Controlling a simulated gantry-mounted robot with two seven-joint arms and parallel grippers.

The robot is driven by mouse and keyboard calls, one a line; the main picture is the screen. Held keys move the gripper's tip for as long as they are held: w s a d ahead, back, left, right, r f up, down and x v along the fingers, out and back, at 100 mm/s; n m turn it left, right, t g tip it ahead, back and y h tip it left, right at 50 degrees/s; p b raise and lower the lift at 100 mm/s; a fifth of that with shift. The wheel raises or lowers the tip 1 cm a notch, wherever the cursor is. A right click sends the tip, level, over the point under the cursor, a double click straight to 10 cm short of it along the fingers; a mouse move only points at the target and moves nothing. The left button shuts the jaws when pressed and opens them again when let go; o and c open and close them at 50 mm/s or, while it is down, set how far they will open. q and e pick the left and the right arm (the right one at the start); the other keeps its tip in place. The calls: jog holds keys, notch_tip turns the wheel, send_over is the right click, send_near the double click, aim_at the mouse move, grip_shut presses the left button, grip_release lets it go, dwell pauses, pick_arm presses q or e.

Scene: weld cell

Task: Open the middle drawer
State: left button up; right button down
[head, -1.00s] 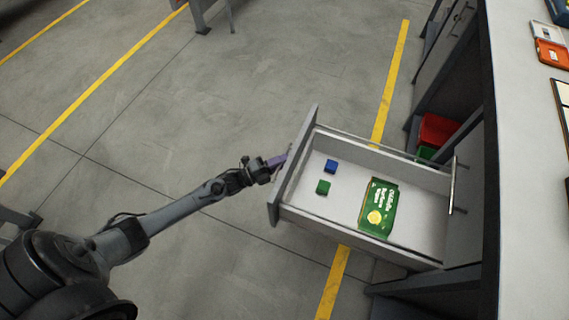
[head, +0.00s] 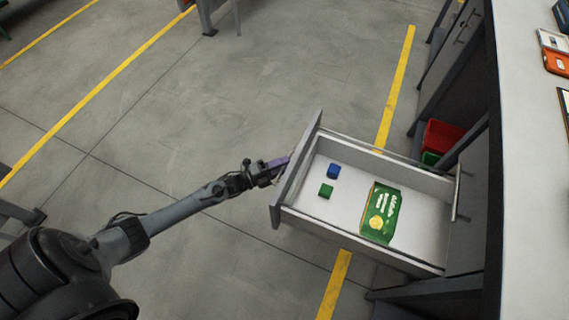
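A drawer (head: 413,262) stands pulled far out from the bench cabinet, its grey front panel (head: 297,172) facing left. Inside it lie a blue cube (head: 334,171), a green cube (head: 326,191) and a green packet (head: 380,213) with a yellow spot. My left gripper (head: 280,164), with purplish fingers, is at the outer face of the front panel. The drawer handle is mostly hidden by the panel and fingers, so I cannot tell whether the fingers are closed around it. My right gripper is not in view.
A white worktop (head: 525,150) runs along the right, with an orange case (head: 557,63) on it. Red (head: 441,137) and green bins sit in the open space beyond the drawer. The concrete floor left of the drawer is clear, marked with yellow lines.

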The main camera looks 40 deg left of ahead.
pick_arm(q)
jog(key=p+v, duration=0.2)
jog(key=v, duration=0.8)
jog(key=shift+p, duration=0.3)
jog(key=shift+a, duration=0.1)
